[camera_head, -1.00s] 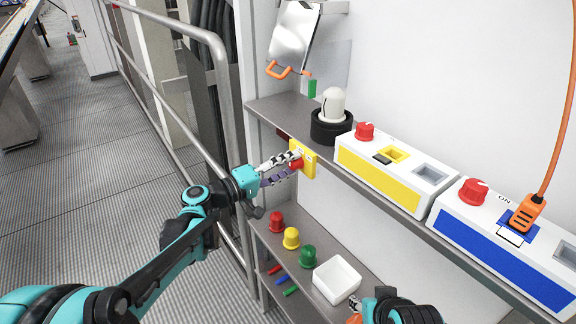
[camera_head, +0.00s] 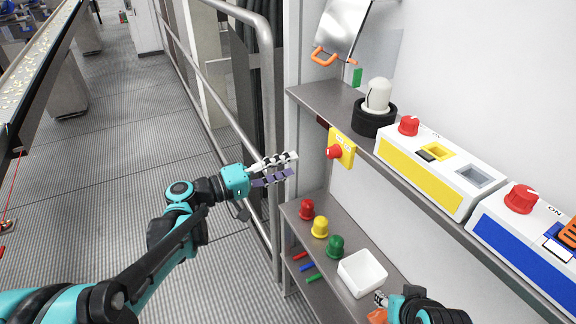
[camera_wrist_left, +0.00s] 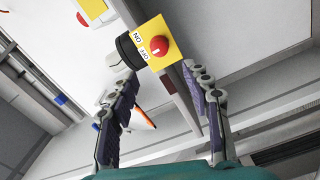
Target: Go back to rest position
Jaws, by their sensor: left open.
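My left gripper (camera_head: 294,166) is open and empty, in free air to the left of the shelf unit. The yellow switch box (camera_head: 347,150) with a red knob (camera_head: 334,152) is fixed at the upper shelf's front edge, to the right of the left fingertips and apart from them. In the left wrist view the yellow box (camera_wrist_left: 153,30) with ON and OFF marks shows beyond the open fingers. My right gripper (camera_head: 380,306) is partly seen at the bottom edge beside something orange (camera_head: 378,316); whether its fingers are closed on it is unclear.
The upper shelf bears a white lamp in a black base (camera_head: 377,96), a yellow-panel box (camera_head: 425,176) and a blue-panel box (camera_head: 520,256). The lower shelf (camera_head: 350,240) holds red, yellow and green caps and a white bin (camera_head: 362,274). A metal railing (camera_head: 268,90) stands behind my left arm.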

